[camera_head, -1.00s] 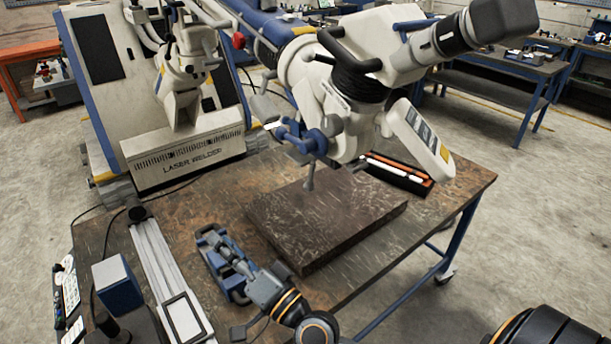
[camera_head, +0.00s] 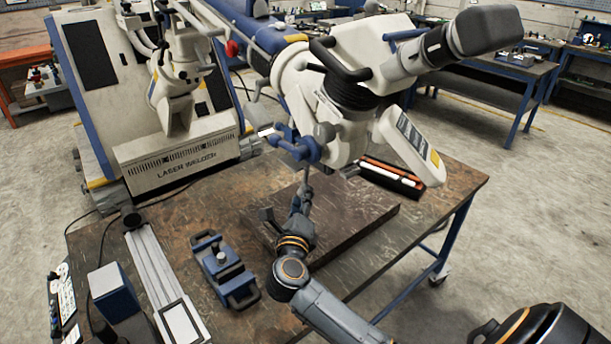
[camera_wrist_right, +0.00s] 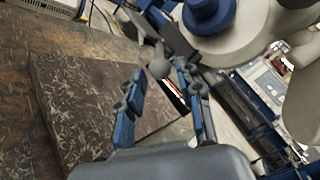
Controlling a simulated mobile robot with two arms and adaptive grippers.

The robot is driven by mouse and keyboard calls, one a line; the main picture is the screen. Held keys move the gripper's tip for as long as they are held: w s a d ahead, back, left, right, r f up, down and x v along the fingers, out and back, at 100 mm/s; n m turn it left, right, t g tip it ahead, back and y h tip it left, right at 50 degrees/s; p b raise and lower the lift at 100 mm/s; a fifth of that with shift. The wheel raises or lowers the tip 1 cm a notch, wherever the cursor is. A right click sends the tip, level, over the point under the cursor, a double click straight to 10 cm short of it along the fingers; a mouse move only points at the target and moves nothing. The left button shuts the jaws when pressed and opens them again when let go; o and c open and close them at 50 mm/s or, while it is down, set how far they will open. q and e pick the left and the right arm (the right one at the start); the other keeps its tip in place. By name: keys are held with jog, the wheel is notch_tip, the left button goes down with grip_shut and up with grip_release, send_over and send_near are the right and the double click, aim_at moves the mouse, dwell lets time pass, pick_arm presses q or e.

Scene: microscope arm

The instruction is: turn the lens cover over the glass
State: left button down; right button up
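The white microscope head (camera_head: 345,115) hangs over the table from its arm. Under it, a thin grey lever (camera_head: 309,174) points down from the blue-and-grey fitting (camera_head: 295,143). In the right wrist view, the lever's grey ball end (camera_wrist_right: 159,68) appears between the two blue fingers of my right gripper (camera_wrist_right: 160,75), with a gap on each side. The gripper is open. In the head view, my right gripper (camera_head: 303,198) is just below the lever. I cannot clearly make out the lens cover or the glass. My left gripper is not in view.
A dark stone-like slab (camera_head: 345,220) lies on the table (camera_head: 440,205) under the gripper. A blue clamp-like fixture (camera_head: 224,270) and a metal rail (camera_head: 155,265) stand to the left. A black tray with white and orange items (camera_head: 392,180) lies behind the slab.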

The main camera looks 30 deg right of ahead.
aim_at(307, 171)
jog(key=p+x, duration=0.1)
jog(key=x, duration=0.8)
jog(key=shift+p, duration=0.3)
jog(key=shift+a, duration=0.1)
jog(key=shift+s, duration=0.1)
grip_shut()
